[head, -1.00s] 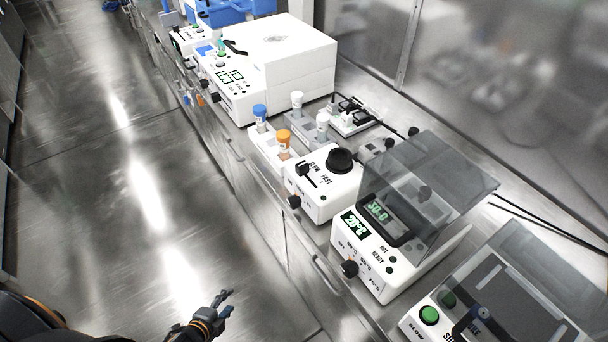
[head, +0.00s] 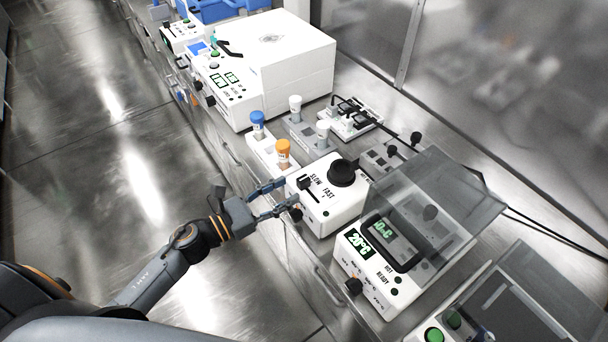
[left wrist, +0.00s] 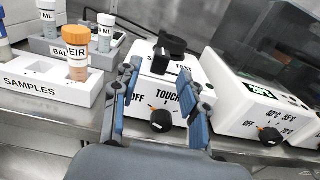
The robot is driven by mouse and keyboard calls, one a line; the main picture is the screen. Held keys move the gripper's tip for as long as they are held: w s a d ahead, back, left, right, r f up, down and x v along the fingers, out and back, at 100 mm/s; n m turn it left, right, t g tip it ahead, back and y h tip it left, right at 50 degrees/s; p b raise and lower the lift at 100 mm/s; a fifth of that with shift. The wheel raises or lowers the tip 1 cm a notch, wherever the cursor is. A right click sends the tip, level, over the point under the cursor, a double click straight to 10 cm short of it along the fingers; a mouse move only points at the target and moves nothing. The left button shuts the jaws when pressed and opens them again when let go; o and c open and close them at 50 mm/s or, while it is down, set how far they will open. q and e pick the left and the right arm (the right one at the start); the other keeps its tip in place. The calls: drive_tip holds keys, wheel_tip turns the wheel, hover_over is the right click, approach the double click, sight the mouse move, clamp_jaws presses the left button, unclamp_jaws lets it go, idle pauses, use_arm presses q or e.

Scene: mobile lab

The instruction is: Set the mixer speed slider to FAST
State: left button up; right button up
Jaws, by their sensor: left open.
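The mixer (head: 322,219) is a white box with a black round cup (head: 341,172) on top and a slot marked SLOW and FAST. Its black slider handle (head: 304,183) sits at the SLOW end. A black dial (head: 296,214) is on its front, between OFF and TOUCH in the left wrist view (left wrist: 160,120). My left gripper (head: 290,192) is open and empty at the mixer's front left edge. In the left wrist view its fingers (left wrist: 158,76) stand either side of the mixer's front; contact cannot be told. My right gripper is out of view.
A sample rack (head: 268,155) with blue and orange capped tubes stands left of the mixer. A heater (head: 375,282) with a clear lid stands on its right. A large white machine (head: 290,70) is farther back. The floor (head: 90,200) in front of the bench is clear.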

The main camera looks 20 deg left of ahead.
sight(298, 184)
use_arm(q)
drive_tip(key=p+x, duration=0.1)
drive_tip(key=x, duration=0.3)
drive_tip(key=shift+w+d+r, duration=0.15)
drive_tip(key=shift+w+d, duration=0.5)
drive_tip(key=shift+w, duration=0.1)
drive_tip(key=shift+w+d, duration=0.1)
drive_tip(key=shift+c, duration=0.3)
clamp_jaws()
